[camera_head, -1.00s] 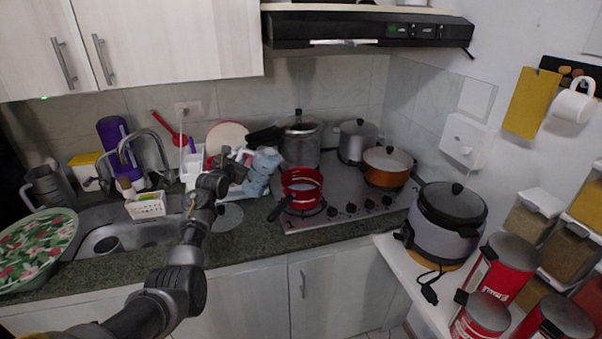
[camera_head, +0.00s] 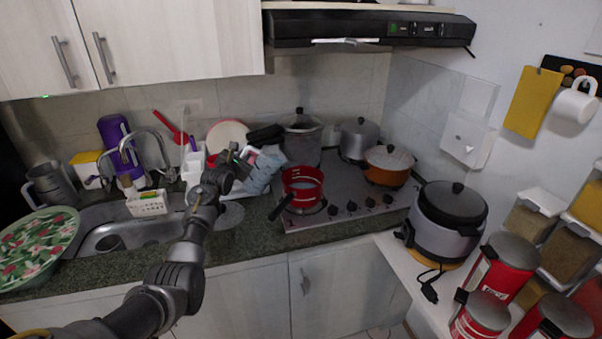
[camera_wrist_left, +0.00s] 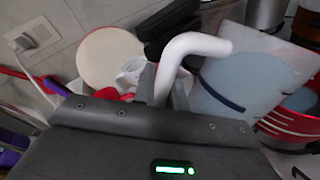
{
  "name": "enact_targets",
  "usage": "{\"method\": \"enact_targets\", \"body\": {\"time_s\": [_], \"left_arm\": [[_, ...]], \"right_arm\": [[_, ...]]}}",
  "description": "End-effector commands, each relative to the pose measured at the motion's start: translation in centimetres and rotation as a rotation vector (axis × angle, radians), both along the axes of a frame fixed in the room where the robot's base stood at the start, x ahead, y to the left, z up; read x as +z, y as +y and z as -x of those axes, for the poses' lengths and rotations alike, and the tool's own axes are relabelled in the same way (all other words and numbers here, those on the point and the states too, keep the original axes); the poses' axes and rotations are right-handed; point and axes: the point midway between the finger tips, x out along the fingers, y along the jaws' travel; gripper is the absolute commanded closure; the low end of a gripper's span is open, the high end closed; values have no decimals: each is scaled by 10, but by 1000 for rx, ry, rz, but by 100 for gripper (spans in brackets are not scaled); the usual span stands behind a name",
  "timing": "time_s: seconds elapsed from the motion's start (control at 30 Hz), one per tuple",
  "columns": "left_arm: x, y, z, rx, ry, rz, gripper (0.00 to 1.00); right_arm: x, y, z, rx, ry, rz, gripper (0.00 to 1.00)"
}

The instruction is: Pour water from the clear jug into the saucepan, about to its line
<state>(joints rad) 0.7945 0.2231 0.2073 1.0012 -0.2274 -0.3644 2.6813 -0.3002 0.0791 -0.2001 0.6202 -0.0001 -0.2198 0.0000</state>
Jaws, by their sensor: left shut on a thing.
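The clear jug (camera_head: 262,172) holds bluish water and is in the air just left of the red saucepan (camera_head: 302,190). My left gripper (camera_head: 222,172) is shut on its pale handle (camera_wrist_left: 190,48), which shows in the left wrist view. The jug (camera_wrist_left: 247,75) looks tilted there, with a dark stripe across it. The saucepan (camera_wrist_left: 288,124) sits on the cooktop, its black handle toward the front left. Something pale bluish shows inside it in the wrist view. I cannot make out its line or any falling stream. My right gripper is not in view.
A steel pot (camera_head: 301,140), a grey pot (camera_head: 358,138) and an orange pot (camera_head: 388,167) stand on the cooktop (camera_head: 345,200). A white dish rack (camera_head: 194,166) and round plate (camera_head: 228,136) are behind my left gripper. A rice cooker (camera_head: 447,220) is at the right.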

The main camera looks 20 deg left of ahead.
Motion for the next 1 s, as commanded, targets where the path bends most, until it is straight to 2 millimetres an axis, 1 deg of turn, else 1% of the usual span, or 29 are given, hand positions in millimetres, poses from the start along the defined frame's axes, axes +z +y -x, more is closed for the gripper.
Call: {"method": "enact_targets", "body": {"time_s": [0.03, 0.73, 1.0], "left_arm": [[4, -1, -1, 0, -4, -5, 100], [8, -11, -4, 0, 19, -85, 100], [13, -15, -5, 1, 36, -137, 100]], "right_arm": [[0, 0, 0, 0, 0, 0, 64], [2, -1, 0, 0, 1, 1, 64], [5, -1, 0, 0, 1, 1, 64]]}}
